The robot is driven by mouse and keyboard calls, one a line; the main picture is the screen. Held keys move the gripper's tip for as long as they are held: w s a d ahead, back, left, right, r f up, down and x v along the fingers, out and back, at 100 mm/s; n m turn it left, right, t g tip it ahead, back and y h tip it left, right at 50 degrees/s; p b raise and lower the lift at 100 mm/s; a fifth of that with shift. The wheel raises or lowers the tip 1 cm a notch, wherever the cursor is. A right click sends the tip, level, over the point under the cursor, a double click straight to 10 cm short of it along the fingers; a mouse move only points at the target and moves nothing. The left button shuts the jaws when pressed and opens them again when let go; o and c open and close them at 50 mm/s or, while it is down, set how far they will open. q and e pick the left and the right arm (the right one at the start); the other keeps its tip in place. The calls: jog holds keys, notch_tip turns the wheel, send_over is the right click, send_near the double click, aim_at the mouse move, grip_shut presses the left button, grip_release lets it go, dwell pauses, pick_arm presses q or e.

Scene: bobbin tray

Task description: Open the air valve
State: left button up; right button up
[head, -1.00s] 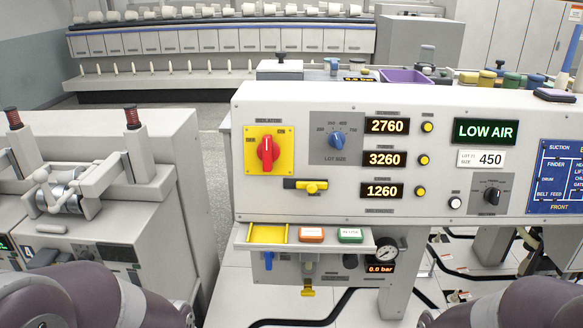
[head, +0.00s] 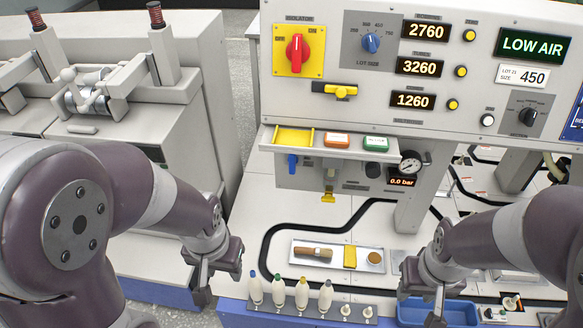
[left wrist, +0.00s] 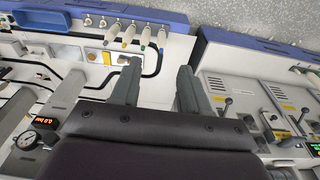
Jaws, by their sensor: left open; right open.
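A small blue lever (head: 292,163) hangs straight down on the grey air unit under the shelf of the control panel. To its right are a clear bowl with a yellow piece (head: 328,196) below it, and a round pressure gauge (head: 410,162). The panel screen (head: 533,44) reads LOW AIR. My left gripper (head: 203,292) points down, below and left of the lever and apart from it. In the left wrist view its fingers (left wrist: 158,78) are spread and empty. My right gripper (head: 437,318) is low at the right, near a blue bin.
The shelf (head: 380,157) with a yellow tray overhangs the air unit. The blue bin (head: 465,312) is at the lower right. A machine (head: 190,120) stands left, across a gap.

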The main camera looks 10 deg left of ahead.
pick_arm(q)
jog(key=d+f+m+b, duration=0.1)
jog(key=d+f+b, duration=0.15)
jog(key=f, duration=0.25)
jog(key=d+f+b, duration=0.1)
jog(key=f+b, duration=0.2)
jog(key=f, duration=0.2)
jog(key=n+t+b, duration=0.1)
jog(key=t+b, duration=0.3)
jog(key=t, duration=1.3)
send_near(292, 161)
jog(key=w+p, duration=0.1)
jog(key=w, duration=0.8)
jog(key=shift+w+r, duration=0.1)
jog(key=shift+w, duration=0.05)
grip_shut()
